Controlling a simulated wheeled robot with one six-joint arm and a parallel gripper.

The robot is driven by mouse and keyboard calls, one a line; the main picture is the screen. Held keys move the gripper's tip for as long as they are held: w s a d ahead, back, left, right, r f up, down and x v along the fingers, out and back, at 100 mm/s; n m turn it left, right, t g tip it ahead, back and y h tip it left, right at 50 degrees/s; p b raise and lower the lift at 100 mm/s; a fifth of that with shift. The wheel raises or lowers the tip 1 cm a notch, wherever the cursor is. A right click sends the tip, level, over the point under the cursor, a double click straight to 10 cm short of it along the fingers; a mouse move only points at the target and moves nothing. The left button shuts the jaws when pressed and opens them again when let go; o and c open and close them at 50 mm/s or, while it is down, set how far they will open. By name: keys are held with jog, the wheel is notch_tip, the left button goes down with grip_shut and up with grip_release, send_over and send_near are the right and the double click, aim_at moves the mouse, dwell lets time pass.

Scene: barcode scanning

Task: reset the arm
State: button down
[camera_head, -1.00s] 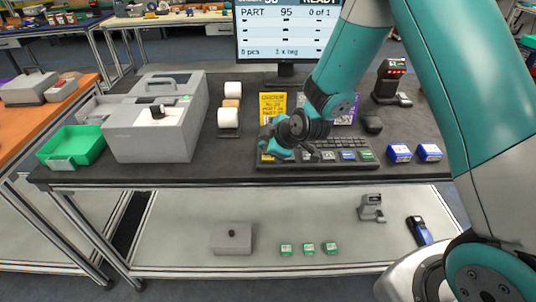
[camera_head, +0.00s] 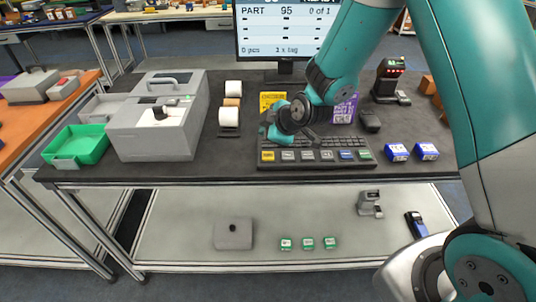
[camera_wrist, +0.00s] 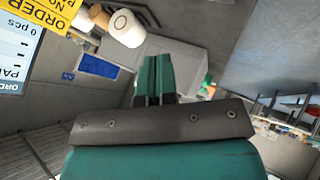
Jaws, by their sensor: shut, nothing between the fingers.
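My arm reaches in from the right in the head view. My gripper (camera_head: 268,132) is over the left part of the black keyboard (camera_head: 318,156), above the dark table, and partly hidden by its own wrist. In the wrist view my gripper (camera_wrist: 153,80) shows two teal fingers pressed together with nothing between them. The wrist view is turned, with the yellow order card (camera_wrist: 38,14) and a white roll (camera_wrist: 125,28) near its top left.
The grey printer-like machine (camera_head: 158,118) and green tray (camera_head: 78,147) stand at left. The monitor (camera_head: 284,30) is behind. Two blue boxes (camera_head: 397,152) (camera_head: 427,151) and a black scanner on a stand (camera_head: 388,80) are at right. White rolls (camera_head: 229,117) stand left of the keyboard.

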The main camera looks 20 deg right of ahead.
jog(key=s+a+r+m+g+y, duration=0.1)
jog(key=s+a+r+m+g, duration=0.3)
jog(key=s+r, duration=0.7)
jog(key=s+r+m+g, duration=0.1)
jog(key=s+r+g, duration=0.1)
jog(key=s, duration=0.7)
jog(key=s+r+m+g, duration=0.1)
jog(key=s+r, duration=0.3)
jog(key=s, duration=0.6)
jog(key=shift+s+r+m+g+h, duration=0.15)
jog(key=shift+s+m+g+h, duration=0.2)
jog(key=shift+g, duration=0.35)
jog(key=shift+w, duration=0.15)
